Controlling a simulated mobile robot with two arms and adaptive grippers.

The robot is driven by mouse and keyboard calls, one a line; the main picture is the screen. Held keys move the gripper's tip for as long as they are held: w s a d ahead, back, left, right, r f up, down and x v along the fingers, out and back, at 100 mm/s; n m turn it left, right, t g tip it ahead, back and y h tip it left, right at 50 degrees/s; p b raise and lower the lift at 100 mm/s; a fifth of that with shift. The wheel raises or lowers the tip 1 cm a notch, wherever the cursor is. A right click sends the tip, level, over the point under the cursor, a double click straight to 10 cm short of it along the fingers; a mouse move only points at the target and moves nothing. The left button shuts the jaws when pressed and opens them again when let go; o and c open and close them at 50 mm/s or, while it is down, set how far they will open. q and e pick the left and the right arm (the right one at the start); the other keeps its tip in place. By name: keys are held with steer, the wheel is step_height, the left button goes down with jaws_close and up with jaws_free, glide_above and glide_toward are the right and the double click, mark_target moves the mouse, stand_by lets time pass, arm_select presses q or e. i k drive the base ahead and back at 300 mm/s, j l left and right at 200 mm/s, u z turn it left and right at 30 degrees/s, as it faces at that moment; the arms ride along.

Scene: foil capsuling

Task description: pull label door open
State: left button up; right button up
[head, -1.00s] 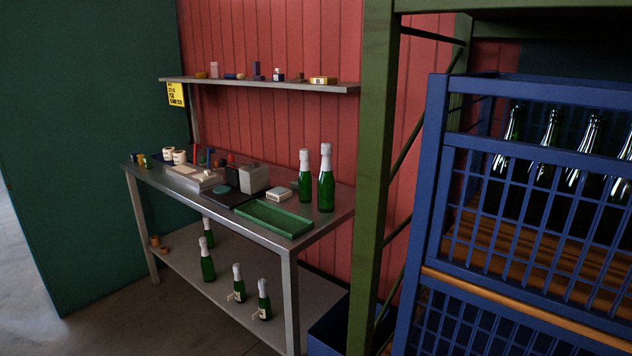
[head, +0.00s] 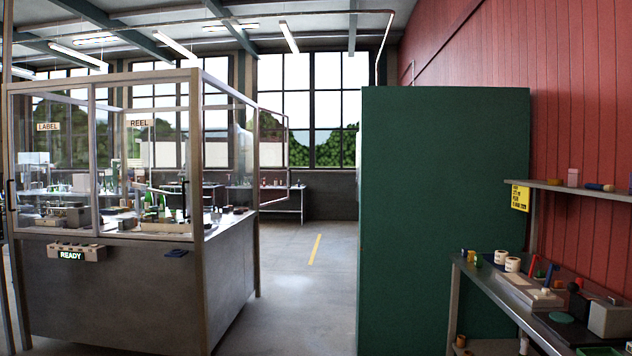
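The label door (head: 50,165) is the clear framed panel under the LABEL sign (head: 47,127) on the glazed machine at the left. A dark upright handle (head: 12,195) sits at its left edge. The door looks shut against the frame, though the picture's left edge lies close to it. Beside it is another clear panel (head: 150,175) under the REEL sign (head: 139,123). Neither of my grippers is in view.
A panel reading READY (head: 72,253) juts from the machine's metal base (head: 120,300). Open concrete floor (head: 290,270) lies right of the machine. A tall green partition (head: 440,200) and a cluttered workbench (head: 480,285) stand to the right.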

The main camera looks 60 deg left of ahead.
mark_target(50, 125)
steer(key=u, duration=3.15)
steer(key=i+l+z, duration=0.3)
steer(key=i+l, duration=0.15)
steer(key=i+l+z, duration=0.3)
steer(key=i, duration=0.15)
steer(key=i+l+z, duration=0.3)
steer(key=i, duration=0.2)
steer(key=i+u, duration=0.7)
steer(key=i+l+u, duration=0.1)
steer(key=i+u, duration=0.2)
steer(key=i+j+u, duration=0.2)
steer(key=i+u, duration=0.2)
steer(key=i+j+u, duration=0.1)
steer(key=i+u, duration=0.25)
steer(key=i+l+u, duration=0.1)
steer(key=i+u, duration=0.3)
steer(key=i, duration=0.15)
steer(key=i+z, duration=0.3)
steer(key=i, duration=0.65)
steer(key=i+j+z, duration=0.25)
steer(key=i, duration=0.7)
steer(key=i+l, duration=0.05)
steer(key=l, duration=0.05)
